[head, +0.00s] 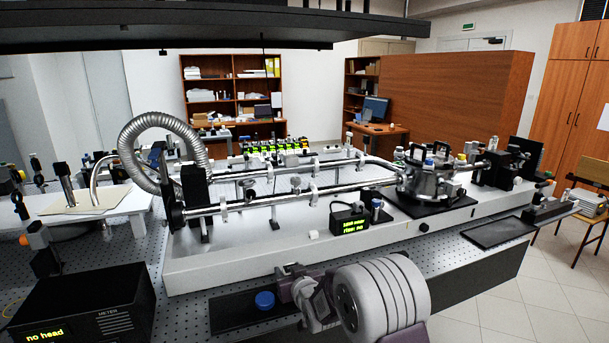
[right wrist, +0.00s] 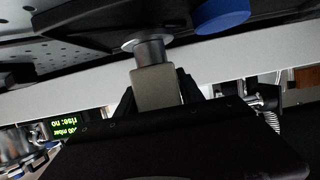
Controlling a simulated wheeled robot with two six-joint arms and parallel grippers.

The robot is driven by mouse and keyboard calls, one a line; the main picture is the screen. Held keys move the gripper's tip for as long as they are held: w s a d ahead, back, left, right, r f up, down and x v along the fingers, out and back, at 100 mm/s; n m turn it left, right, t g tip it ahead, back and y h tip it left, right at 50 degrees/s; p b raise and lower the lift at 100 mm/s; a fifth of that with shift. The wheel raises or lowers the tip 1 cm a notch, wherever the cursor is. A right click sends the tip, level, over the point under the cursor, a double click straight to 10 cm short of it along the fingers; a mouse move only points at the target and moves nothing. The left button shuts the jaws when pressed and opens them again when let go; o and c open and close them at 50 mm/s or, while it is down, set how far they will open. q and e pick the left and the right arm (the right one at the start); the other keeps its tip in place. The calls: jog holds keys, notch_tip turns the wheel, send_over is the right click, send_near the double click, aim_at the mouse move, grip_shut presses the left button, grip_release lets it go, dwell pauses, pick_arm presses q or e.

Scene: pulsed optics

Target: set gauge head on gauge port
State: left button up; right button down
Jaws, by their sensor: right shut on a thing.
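My right gripper (head: 293,286) is over the front of the bench, beside a dark mat (head: 232,312). In the right wrist view its fingers (right wrist: 156,97) are shut on the gauge head (right wrist: 155,85), a grey block with a short metal neck and flange. The flange end points toward the dark mat; I cannot tell whether it touches. In the head view the gripper mostly hides the gauge head. A metal chamber (head: 424,182) with several fittings stands farther back on the right; I cannot single out the gauge port. My left gripper is not in view.
A blue cap (head: 265,300) lies on the mat near the gripper, also in the right wrist view (right wrist: 221,15). A meter (head: 85,308) reads "no head". A long white rail (head: 250,262), metal pipes (head: 280,200) and a small display box (head: 349,223) lie behind the gripper.

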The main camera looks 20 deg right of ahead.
notch_tip(320, 180, up, 7)
jog(key=p, duration=0.5)
jog(key=shift+r, duration=0.15)
dwell(0.6)
notch_tip(320, 180, up, 5)
jog(key=p, duration=0.3)
jog(key=shift+p, duration=0.3)
